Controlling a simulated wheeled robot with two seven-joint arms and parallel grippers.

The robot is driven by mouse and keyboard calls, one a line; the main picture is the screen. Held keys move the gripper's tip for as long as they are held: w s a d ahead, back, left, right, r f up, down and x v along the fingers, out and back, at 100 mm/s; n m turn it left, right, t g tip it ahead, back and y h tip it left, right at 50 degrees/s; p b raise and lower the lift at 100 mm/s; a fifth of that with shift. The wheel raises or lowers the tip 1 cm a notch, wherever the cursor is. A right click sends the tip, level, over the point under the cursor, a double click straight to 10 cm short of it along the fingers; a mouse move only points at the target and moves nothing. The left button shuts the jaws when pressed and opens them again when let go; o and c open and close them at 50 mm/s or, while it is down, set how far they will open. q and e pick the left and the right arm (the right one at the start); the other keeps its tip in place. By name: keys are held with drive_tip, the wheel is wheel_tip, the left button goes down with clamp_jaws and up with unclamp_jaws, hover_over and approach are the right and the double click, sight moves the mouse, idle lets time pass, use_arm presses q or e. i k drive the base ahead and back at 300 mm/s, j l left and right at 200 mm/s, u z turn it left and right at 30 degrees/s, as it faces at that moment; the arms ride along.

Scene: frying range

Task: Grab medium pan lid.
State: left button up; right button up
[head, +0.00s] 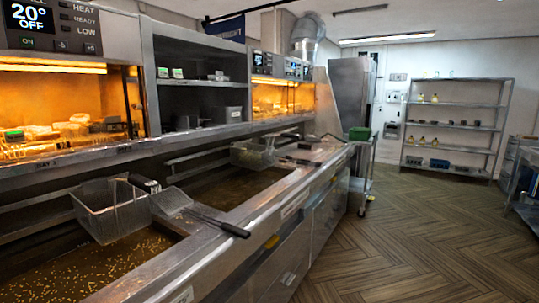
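I cannot make out a pan lid anywhere in the head view. Small items on the far shelving unit (460,104) are too small to identify. Dark containers on the shelf above the range are also unclear. Neither of my grippers nor my arms is in view.
The frying range runs from the left foreground into the middle. A wire fry basket (110,210) hangs over the near oil vat (95,272); a second basket (252,154) is farther back. A flat tool's black handle (234,229) overhangs the front edge. Wooden floor (420,240) is open at right.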

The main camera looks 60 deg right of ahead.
sight(304, 147)
drive_tip(key=z, duration=2.15)
drive_tip(key=i+l+z, duration=0.4)
drive_tip(key=i, duration=0.65)
drive_tip(key=i+z, duration=0.35)
drive_tip(key=i, duration=0.75)
drive_tip(key=i+u, duration=0.1)
drive_tip(key=i, duration=0.55)
drive_tip(key=i+l, duration=0.15)
drive_tip(key=i, duration=0.5)
drive_tip(key=i+l+u, duration=0.15)
drive_tip(key=i, duration=0.5)
drive_tip(key=i+l, duration=0.15)
drive_tip(key=i, duration=0.5)
drive_tip(key=u, duration=0.05)
